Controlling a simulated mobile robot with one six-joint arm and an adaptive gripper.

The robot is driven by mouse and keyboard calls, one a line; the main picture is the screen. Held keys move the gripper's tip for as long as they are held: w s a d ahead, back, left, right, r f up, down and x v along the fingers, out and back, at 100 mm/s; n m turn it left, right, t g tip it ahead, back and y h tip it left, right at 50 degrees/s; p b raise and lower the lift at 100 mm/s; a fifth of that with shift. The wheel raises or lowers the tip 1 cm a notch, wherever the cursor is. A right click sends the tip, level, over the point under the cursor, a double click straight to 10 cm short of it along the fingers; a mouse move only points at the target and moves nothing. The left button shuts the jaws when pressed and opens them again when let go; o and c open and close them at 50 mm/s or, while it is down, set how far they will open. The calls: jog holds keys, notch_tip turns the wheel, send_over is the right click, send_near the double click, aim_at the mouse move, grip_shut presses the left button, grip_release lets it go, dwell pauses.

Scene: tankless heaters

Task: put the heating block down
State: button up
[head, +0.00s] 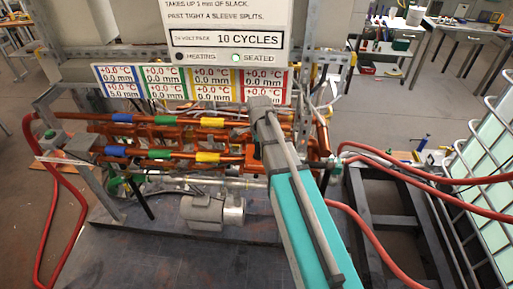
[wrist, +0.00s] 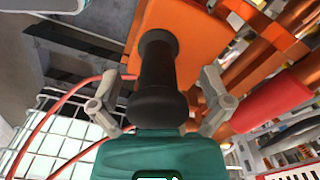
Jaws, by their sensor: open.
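My gripper (wrist: 168,80) is open in the wrist view. Its two grey fingers stand apart, one on each side of a black spool-shaped handle (wrist: 158,68), with visible gaps. An orange block (wrist: 187,38) lies at the far end of the handle and looks like the heating block. A teal housing (wrist: 150,155) fills the bottom of the wrist view; I cannot tell whether it is mine. In the head view my arm reaches up to the copper pipes, and its grey end hides the fingers and the block.
Copper pipes (head: 172,122) with blue, green and yellow sleeves run across the rig. Red hoses (head: 400,172) loop on both sides. A wire cage (head: 490,150) stands at right.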

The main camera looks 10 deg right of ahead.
jog(key=shift+r, duration=0.1)
notch_tip(320, 180, up, 12)
jog(key=p, duration=1.2)
dwell(0.7)
jog(key=shift+s+n, duration=0.5)
jog(key=shift+s, duration=0.15)
jog(key=s+n, duration=1.5)
jog(key=shift+a, duration=0.4)
